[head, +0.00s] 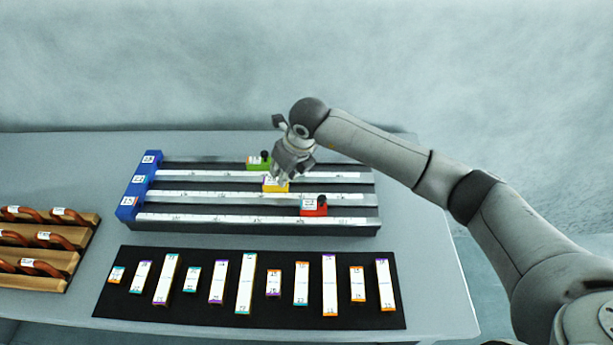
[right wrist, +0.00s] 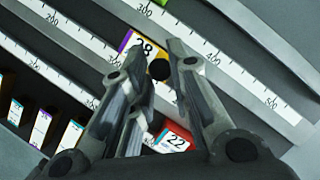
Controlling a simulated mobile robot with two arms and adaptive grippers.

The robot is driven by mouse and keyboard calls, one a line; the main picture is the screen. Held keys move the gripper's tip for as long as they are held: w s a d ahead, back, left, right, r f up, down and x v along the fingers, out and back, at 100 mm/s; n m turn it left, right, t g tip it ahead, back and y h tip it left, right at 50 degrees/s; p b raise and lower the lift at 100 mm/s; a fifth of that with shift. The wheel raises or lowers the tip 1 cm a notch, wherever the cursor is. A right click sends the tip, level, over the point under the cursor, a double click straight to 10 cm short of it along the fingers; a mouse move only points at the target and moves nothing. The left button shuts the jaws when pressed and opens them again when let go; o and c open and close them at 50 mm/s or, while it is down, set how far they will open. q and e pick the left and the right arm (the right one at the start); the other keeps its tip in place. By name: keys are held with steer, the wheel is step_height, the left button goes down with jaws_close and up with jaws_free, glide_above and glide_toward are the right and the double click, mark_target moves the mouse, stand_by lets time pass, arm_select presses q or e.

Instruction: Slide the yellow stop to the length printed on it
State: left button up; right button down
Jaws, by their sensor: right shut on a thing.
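The yellow stop (head: 270,187) sits on the middle rail of a three-rail bench, partly hidden by my right gripper (head: 281,180). In the right wrist view the yellow stop (right wrist: 130,40) carries a white label that reads 28, with a purple edge strip. My right gripper (right wrist: 158,68) is shut on the stop's dark round knob, between its fingertips. White scales (head: 230,191) with printed numbers run along the rails; 300 and 500 are readable in the wrist view on the scale (right wrist: 225,65) beside the stop. My left gripper is out of view.
A green stop (head: 257,163) is on the back rail and a red stop (head: 316,208) on the front rail, labelled 22 in the wrist view. Blue end blocks (head: 126,205) close the left end. A black mat (head: 113,309) with several labelled bars lies in front; a wooden rack (head: 85,247) stands left.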

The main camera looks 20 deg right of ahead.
steer(key=shift+w+a+r, duration=0.1)
steer(key=shift+a+r, duration=0.05)
steer(key=shift+a, duration=0.3)
steer(key=c, duration=1.3)
jaws_free()
steer(key=shift+c, duration=0.2)
steer(key=shift+d, duration=0.15)
steer(key=shift+d, duration=0.15)
steer(key=shift+r, duration=0.25)
steer(key=v, duration=1.1)
steer(key=shift+s, duration=0.25)
